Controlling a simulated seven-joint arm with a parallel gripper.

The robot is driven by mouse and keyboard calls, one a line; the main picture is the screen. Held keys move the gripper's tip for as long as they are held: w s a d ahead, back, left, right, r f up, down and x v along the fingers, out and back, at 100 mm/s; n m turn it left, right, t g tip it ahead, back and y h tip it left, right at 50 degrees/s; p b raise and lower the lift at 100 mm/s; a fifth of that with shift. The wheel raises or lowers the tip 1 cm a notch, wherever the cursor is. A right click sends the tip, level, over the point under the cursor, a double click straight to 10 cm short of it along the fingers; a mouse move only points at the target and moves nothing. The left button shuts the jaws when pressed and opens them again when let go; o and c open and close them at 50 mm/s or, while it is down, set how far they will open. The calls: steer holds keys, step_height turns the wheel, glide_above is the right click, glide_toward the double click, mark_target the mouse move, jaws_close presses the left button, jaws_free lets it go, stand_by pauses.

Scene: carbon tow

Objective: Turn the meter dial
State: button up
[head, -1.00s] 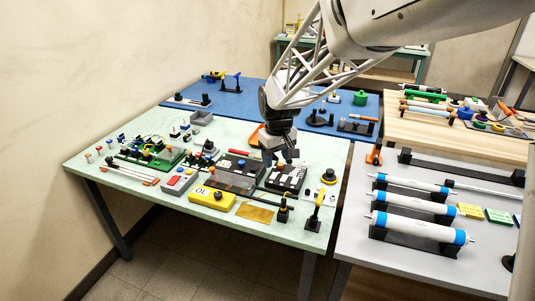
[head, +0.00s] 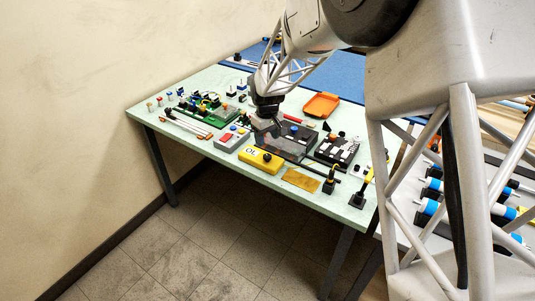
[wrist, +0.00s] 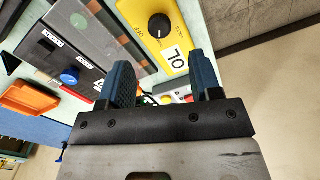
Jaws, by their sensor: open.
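The yellow meter (head: 260,160) lies near the front edge of the pale green table, with "OL" on its white display. Its round black dial (wrist: 159,25) has a white pointer mark and shows clearly at the top of the wrist view, between the lines of the two fingers; it also shows small in the head view (head: 267,157). My gripper (wrist: 161,75) is open and empty, with its blue-grey fingers apart. In the head view my gripper (head: 268,128) hangs above the table just behind the meter, apart from the dial.
A grey box with buttons (head: 232,137) is left of the meter, and a dark case with a clear front (head: 285,145) is behind it. A brass-coloured plate (head: 301,180) and a black post (head: 329,182) are to the right. An orange tray (head: 321,105) sits farther back.

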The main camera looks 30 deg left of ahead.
mark_target(267, 155)
steer(key=shift+f, duration=0.1)
steer(key=shift+f, duration=3.8)
steer(key=c, duration=0.9)
